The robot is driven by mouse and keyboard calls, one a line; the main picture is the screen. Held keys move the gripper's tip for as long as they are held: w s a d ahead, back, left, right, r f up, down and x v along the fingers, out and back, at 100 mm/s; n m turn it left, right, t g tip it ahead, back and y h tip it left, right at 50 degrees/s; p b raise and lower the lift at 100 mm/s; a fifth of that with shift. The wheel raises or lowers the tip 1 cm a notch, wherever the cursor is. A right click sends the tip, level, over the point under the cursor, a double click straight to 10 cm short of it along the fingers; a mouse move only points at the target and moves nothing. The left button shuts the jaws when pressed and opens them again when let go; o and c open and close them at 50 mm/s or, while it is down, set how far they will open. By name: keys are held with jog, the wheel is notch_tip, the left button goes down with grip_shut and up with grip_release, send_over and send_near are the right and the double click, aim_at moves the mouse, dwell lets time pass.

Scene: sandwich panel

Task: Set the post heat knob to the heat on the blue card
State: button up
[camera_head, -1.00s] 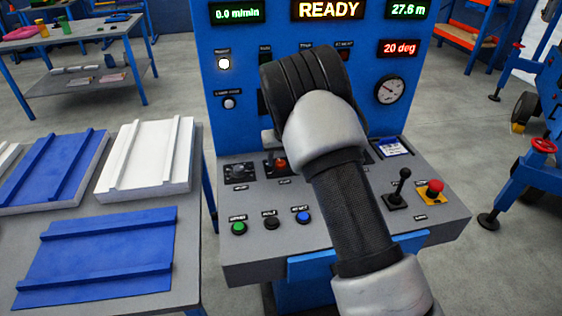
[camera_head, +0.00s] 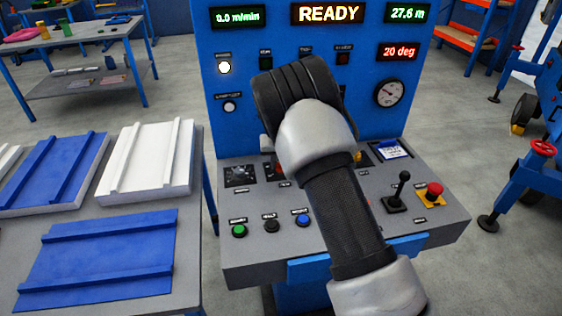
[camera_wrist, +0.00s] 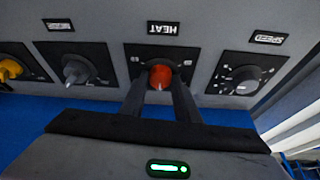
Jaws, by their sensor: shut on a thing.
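The heat knob (camera_wrist: 160,77) is orange-red, on a dark square plate under the label HEAT, which appears upside down in the wrist view. My gripper (camera_wrist: 160,90) is shut on it, one dark finger on each side. A short pale pointer mark shows on the knob; the dial's scale marks are too small to read. In the head view my wrist covers most of the knob and the fingers. The blue card (camera_head: 391,149), blue-edged with a white face, lies at the back right of the console; its writing is too small to read.
The speed knob (camera_wrist: 241,79) sits beside the heat knob. A grey knob (camera_wrist: 76,70) and a yellow knob (camera_wrist: 11,68) are on its other side. A black lever (camera_head: 399,190), a red emergency button (camera_head: 434,190) and several push buttons (camera_head: 271,225) stand on the console.

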dwell(0.3)
jog(key=o, duration=1)
jog(key=shift+o, duration=0.2)
jog(key=p+v, duration=0.2)
jog(key=v, duration=1.5)
jog(key=shift+r, duration=0.25)
jog(key=shift+a, duration=0.1)
